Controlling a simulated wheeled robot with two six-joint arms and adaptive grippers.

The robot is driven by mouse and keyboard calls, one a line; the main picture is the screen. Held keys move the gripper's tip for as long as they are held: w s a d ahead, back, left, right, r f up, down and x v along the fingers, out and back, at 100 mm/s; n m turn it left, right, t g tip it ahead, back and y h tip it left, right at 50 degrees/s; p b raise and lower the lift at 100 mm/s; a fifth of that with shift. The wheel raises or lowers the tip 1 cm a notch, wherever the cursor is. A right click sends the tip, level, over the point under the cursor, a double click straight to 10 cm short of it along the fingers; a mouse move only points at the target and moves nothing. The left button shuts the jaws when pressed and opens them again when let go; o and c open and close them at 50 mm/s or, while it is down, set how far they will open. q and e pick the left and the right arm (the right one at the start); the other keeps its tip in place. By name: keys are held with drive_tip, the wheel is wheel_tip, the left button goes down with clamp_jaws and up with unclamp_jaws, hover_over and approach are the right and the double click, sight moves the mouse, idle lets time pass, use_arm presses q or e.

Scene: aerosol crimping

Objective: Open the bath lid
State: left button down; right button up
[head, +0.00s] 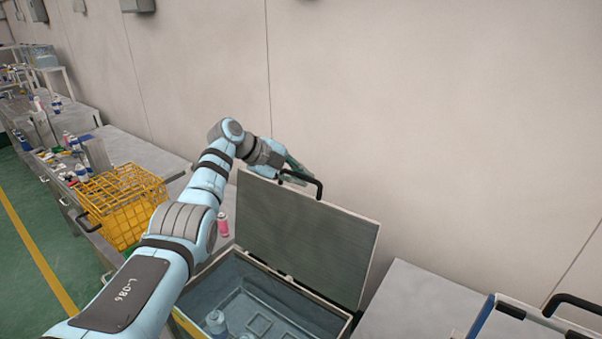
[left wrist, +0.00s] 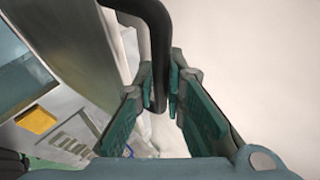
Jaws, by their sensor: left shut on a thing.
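The bath lid (head: 300,240) is a flat grey panel, raised and standing steeply tilted at the back edge of the bath (head: 262,292). The bath is open, and its bluish inside shows with a bottle (head: 215,322) in it. The lid's black handle (head: 317,188) is at the lid's upper edge. My left gripper (head: 298,172) is shut on this handle; in the left wrist view the black bar (left wrist: 157,50) runs down between the two green-padded fingers (left wrist: 160,95). My right gripper is not in view.
A yellow wire basket (head: 122,205) stands on the bench to the left. A pink bottle (head: 222,224) stands beside the bath. A grey tabletop (head: 410,300) is bare to the right, then another box with a black handle (head: 575,302). The wall is close behind the lid.

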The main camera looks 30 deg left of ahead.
use_arm(q)
drive_tip(key=shift+s+f, duration=0.1)
drive_tip(key=c, duration=1.9)
unclamp_jaws()
drive_tip(key=shift+o, duration=1.3)
drive_tip(key=shift+a, duration=0.1)
drive_tip(key=v, duration=1.1)
drive_tip(key=shift+s+r, duration=0.15)
drive_tip(key=shift+r, duration=0.2)
drive_tip(key=shift+a, duration=0.15)
